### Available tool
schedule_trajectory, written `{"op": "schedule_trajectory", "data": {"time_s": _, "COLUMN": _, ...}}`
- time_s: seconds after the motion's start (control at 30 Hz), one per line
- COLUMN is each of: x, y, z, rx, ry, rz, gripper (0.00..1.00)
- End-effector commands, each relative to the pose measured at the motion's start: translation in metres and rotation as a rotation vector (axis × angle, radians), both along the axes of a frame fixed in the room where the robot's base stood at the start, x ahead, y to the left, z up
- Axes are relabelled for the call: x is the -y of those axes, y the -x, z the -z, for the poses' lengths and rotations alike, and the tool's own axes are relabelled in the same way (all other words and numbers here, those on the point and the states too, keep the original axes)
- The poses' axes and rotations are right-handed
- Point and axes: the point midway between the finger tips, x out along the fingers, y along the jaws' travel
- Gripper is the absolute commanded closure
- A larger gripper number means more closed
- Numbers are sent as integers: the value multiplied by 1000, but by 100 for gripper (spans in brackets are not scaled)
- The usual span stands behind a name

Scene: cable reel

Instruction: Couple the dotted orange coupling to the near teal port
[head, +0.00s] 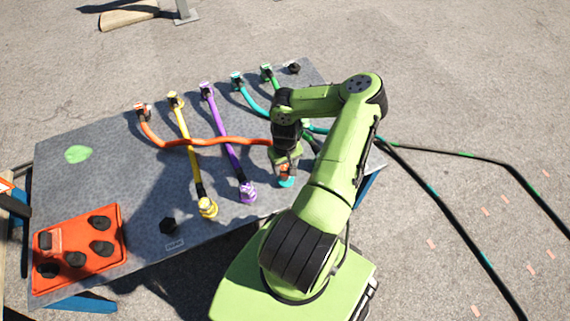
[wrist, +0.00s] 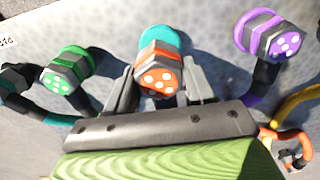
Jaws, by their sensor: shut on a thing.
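The orange coupling (wrist: 157,76) shows a dotted end face in the wrist view. My gripper (wrist: 160,84) is shut on it, one finger on each side. The near teal port (wrist: 166,40) is directly beyond the coupling, lined up with it; they look touching, but I cannot tell if the coupling is seated. In the head view my gripper (head: 285,160) is low at the table's near right edge, with a bit of the orange coupling (head: 284,171) just above the teal port (head: 287,182). The orange hose (head: 215,141) runs from the far side to my gripper.
The purple connector (wrist: 270,38) and green connector (wrist: 68,70) flank my gripper. Purple (head: 227,147) and yellow (head: 188,142) hoses lie under the orange one. Black cables (head: 450,151) trail right.

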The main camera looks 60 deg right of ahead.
Motion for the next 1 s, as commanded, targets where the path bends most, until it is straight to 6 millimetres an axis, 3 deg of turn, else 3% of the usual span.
{"op": "schedule_trajectory", "data": {"time_s": 0.03, "x": 0, "y": 0, "z": 9, "rx": 0, "ry": 0, "rz": 0, "gripper": 83}}
{"op": "schedule_trajectory", "data": {"time_s": 0.23, "x": 0, "y": 0, "z": 22, "rx": 1, "ry": 1, "rz": -1, "gripper": 83}}
{"op": "schedule_trajectory", "data": {"time_s": 1.0, "x": 0, "y": 0, "z": 24, "rx": 1, "ry": 0, "rz": -1, "gripper": 83}}
